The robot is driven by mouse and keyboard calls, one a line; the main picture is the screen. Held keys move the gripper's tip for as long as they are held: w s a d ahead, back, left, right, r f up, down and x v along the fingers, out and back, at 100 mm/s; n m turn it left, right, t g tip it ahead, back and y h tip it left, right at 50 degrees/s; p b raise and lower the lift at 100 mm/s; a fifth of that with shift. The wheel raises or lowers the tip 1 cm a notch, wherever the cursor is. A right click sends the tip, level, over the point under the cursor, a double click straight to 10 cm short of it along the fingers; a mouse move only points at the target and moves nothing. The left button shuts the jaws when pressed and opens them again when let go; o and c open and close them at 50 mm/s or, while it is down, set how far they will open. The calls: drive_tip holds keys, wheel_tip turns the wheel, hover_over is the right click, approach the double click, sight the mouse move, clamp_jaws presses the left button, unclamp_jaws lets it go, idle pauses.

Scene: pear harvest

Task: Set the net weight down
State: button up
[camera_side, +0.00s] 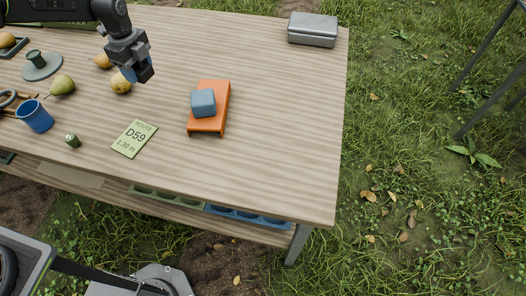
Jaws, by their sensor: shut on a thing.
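A blue-grey block (203,102) sits on an orange stand (220,92) to the right of the gripper.
A green pear (62,84), a grey disc with a knob (43,70), a blue cup (36,117), a small green cylinder (72,141) and a route card (134,139) lie on the left. A metal box (313,30) stands at the back right. The table's right side is clear.

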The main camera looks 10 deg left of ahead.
drive_tip(key=s+d+m, duration=0.3)
drive_tip(key=d, duration=1.1)
drive_tip(key=m, duration=0.4)
hover_over(270, 159)
drive_tip(key=f, duration=0.6)
drive_tip(key=shift+a+f, duration=0.2)
drive_tip(key=shift+a, duration=0.15)
drive_tip(key=shift+d+f, duration=0.3)
drive_tip(key=shift+d, duration=0.05)
drive_tip(key=shift+f, duration=1.85)
drive_tip(key=shift+f, duration=0.15)
drive_tip(key=o, duration=1.1)
wheel_tip(270, 159, up, 12)
drive_tip(key=shift+r, duration=0.1)
drive_tip(key=shift+a, duration=0.1)
